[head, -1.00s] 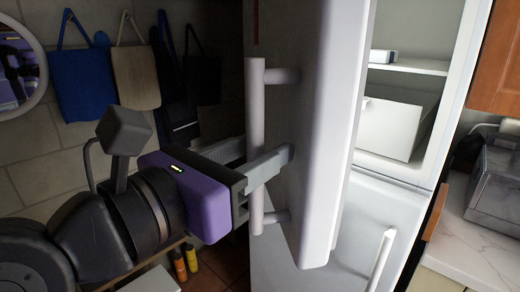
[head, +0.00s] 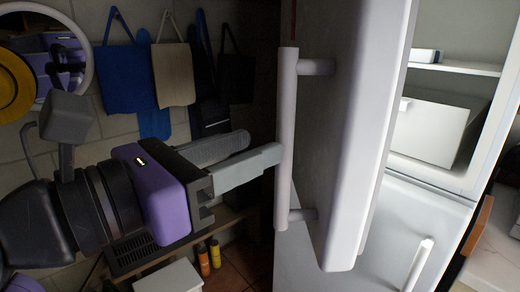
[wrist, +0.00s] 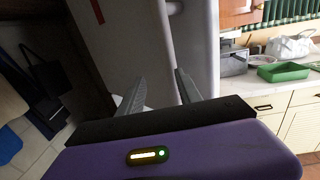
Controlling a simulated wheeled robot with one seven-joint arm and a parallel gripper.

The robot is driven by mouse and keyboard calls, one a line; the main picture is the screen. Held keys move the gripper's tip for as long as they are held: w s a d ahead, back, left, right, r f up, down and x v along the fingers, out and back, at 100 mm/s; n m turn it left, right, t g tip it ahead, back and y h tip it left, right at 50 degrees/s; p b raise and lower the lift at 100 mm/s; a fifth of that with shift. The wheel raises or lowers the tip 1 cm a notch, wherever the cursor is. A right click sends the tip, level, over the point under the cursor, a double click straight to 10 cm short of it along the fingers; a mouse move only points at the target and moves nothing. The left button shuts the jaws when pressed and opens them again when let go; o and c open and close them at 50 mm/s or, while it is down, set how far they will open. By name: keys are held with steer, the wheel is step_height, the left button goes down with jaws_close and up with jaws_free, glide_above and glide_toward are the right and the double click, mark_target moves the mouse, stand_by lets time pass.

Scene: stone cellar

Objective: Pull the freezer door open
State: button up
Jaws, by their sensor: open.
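The freezer door (head: 365,140) is white and stands swung well open, seen partly edge-on in the head view. Its long vertical bar handle (head: 287,140) faces left. To the right, the lit compartment (head: 455,85) shows a shelf and a white drawer (head: 432,130). My gripper (head: 264,146) is open and empty, left of the handle. Its near fingertip is close beside the bar; whether it touches I cannot tell. The wrist view shows both fingers apart (wrist: 160,78) with nothing between them, and the pale door (wrist: 115,45) beyond.
A lower white door (head: 360,225) with its own handle (head: 418,262) is below the compartment. Cloths and bags hang on the wall at left, beside a round mirror (head: 60,60). Bottles (head: 208,258) stand low near a bench. The wrist view shows a counter with a green tray (wrist: 283,71).

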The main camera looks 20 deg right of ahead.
steer(key=shift+a, duration=1.2)
steer(key=shift+f+b, duration=0.1)
steer(key=shift+b, duration=0.5)
